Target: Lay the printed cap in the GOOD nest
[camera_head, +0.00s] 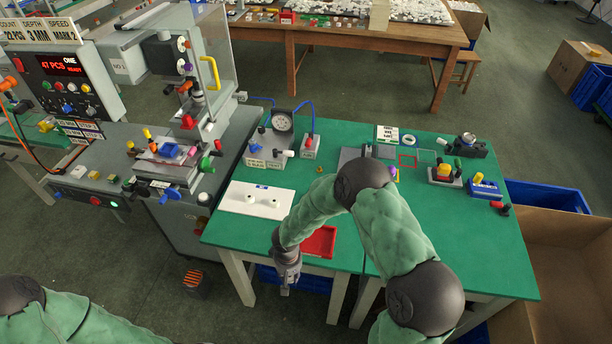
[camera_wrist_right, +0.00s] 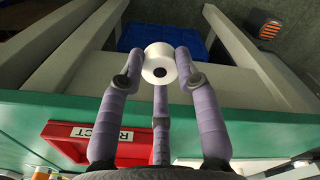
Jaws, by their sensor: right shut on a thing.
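My right gripper (camera_head: 285,284) hangs just off the front edge of the green table, pointing down, and its fingers show in the wrist view (camera_wrist_right: 160,72). They are shut on a round white cap (camera_wrist_right: 158,63) with a dark round mark on its face.
A red tray (camera_head: 319,241), labelled REJECT in the wrist view (camera_wrist_right: 70,151), lies near the table edge. A gauge unit (camera_head: 266,145) stands behind the white plate. The pad printer (camera_head: 180,150) stands left. A blue bin (camera_wrist_right: 135,37) is beneath the table.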

